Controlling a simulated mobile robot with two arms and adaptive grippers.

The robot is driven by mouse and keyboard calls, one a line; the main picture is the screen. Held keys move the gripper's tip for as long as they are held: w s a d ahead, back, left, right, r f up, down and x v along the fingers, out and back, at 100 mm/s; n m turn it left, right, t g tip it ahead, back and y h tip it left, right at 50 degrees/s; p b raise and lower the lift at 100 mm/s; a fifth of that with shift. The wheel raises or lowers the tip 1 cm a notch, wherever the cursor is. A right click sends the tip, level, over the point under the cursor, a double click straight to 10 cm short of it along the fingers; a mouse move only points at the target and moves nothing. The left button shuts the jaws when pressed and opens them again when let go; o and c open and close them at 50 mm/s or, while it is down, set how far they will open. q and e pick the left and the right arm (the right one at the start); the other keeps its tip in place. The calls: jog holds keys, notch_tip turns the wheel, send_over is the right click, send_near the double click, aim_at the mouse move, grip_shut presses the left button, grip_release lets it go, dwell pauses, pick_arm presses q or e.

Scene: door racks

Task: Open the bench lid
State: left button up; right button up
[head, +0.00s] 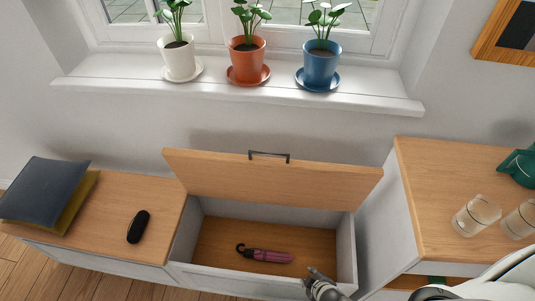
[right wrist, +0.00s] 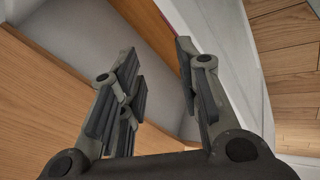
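The wooden bench lid (head: 275,180) stands raised and tilted back in the head view, with its dark handle (head: 269,156) at the upper edge. The white-walled bench box (head: 346,250) below is open, and a pink folded umbrella (head: 266,255) lies on its wooden floor. My right gripper (head: 318,276) is at the front right corner of the box, apart from the handle. In the right wrist view its fingers (right wrist: 158,72) are spread with nothing between them. A wooden panel shows left of them in that view. My left gripper is not in view.
Cushions (head: 45,190) and a dark oblong case (head: 138,227) lie on the left bench top. A right cabinet (head: 455,185) holds glasses (head: 476,216) and a green jug (head: 520,167). Potted plants (head: 246,58) stand on the windowsill (head: 215,92) above the lid.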

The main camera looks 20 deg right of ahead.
jog(key=w+a+r+n+t+b, duration=0.2)
jog(key=w+r+n+t, duration=0.2)
jog(key=w+r, duration=0.65)
jog(key=n+t+b, duration=0.3)
jog(key=n+t, duration=0.2)
jog(key=t, duration=0.2)
send_near(269, 154)
jog(key=shift+y, duration=0.3)
jog(key=w, duration=0.7)
jog(key=w+f+p, duration=0.1)
jog(key=w, duration=0.2)
jog(key=shift+w+d+f, duration=0.1)
jog(key=shift+w+d, duration=0.15)
grip_shut()
